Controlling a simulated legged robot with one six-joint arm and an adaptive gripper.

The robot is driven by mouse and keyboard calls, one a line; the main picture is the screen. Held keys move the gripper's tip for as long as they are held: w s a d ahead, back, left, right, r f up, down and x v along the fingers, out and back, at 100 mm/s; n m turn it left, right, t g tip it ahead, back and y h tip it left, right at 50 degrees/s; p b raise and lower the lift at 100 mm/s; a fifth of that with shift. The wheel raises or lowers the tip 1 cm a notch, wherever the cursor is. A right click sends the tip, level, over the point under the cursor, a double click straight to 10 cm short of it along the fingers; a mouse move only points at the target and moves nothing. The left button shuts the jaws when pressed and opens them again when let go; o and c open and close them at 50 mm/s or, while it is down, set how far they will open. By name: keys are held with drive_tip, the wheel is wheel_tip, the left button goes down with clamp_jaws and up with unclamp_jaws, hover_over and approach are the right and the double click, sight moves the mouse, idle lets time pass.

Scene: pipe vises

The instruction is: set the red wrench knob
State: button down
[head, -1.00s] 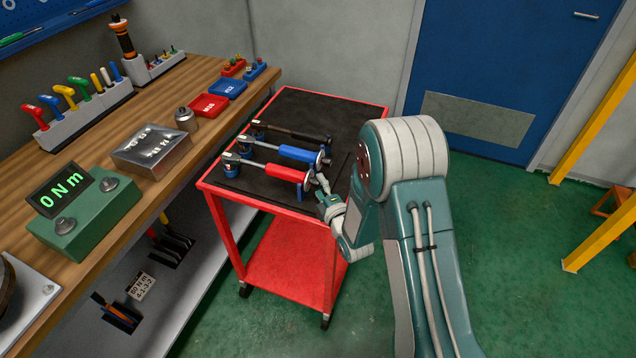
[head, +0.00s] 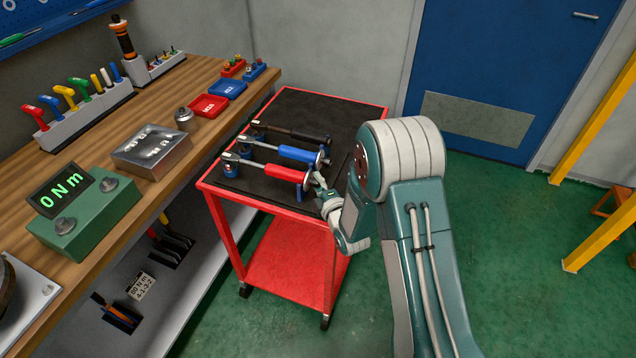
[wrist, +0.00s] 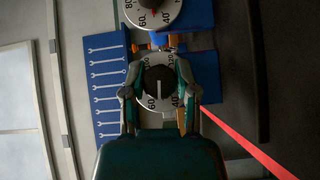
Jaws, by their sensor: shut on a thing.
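The red wrench (head: 287,174) lies across blue holders on the cart, its steel shaft to the left and its round dial end to the right. My gripper (head: 316,180) is at that dial end. In the wrist view, my gripper (wrist: 159,90) is shut on the black knob (wrist: 158,81), one finger on each side. The knob sits in the middle of a white dial (wrist: 148,106) with numbers including 60 and 40. A white line on the knob runs roughly up and down the picture. The fingers hide parts of the dial's sides.
A blue wrench (head: 300,154) and a black wrench (head: 300,133) lie behind on the red cart (head: 265,204). A second dial (wrist: 152,10) is close above in the wrist view. The workbench (head: 75,117) stands left, with a green display (head: 62,191) reading 0 Nm.

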drive_tip(key=shift+f, duration=0.1)
drive_tip(key=m+g, duration=0.3)
drive_tip(key=g, duration=0.1)
drive_tip(key=shift+s+m+g+h, duration=0.1)
drive_tip(key=shift+m+g+h, duration=0.3)
drive_tip(key=m+g, duration=0.1)
drive_tip(key=g, duration=0.1)
drive_tip(key=m+g, duration=0.1)
drive_tip(key=g, duration=0.1)
drive_tip(key=shift+f+m+y, duration=0.1)
drive_tip(key=shift+m+y, duration=0.2)
drive_tip(key=m+g+y, duration=0.1)
drive_tip(key=m+g, duration=0.1)
drive_tip(key=g, duration=0.2)
drive_tip(key=m+g+y, duration=0.2)
drive_tip(key=g, duration=0.2)
drive_tip(key=shift+m, duration=0.4)
idle(0.4)
idle(0.4)
drive_tip(key=shift+c, duration=1.8)
unclamp_jaws()
drive_tip(key=shift+r, duration=0.2)
